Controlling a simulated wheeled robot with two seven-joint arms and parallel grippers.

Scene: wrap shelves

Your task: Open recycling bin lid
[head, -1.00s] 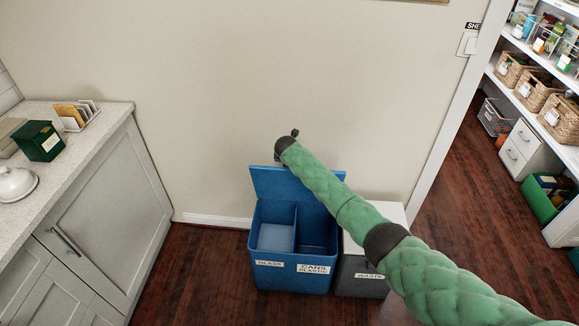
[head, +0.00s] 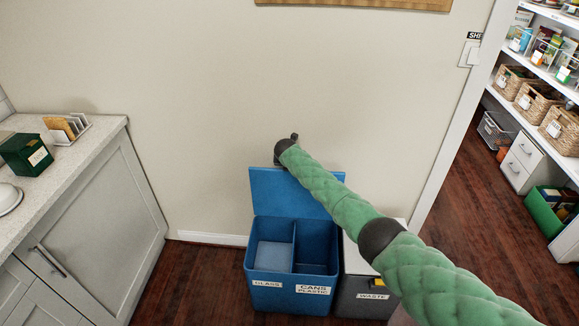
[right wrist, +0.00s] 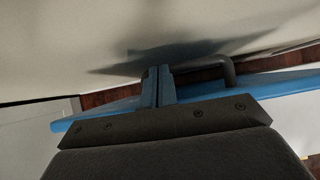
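The blue recycling bin (head: 290,302) stands on the floor against the wall. Its lid (head: 268,195) is raised, roughly upright at the back, and two compartments show, labelled GLASS and CANS PLASTIC. My right gripper (head: 282,160) is at the lid's upper edge, its tips mostly hidden by my green arm. My left gripper is out of view.
A grey waste bin (head: 355,306) stands right beside the blue bin, partly behind my arm. A counter (head: 95,152) with a cabinet is at the left. A doorway to pantry shelves is at the right. Dark wood floor is clear left of the bin.

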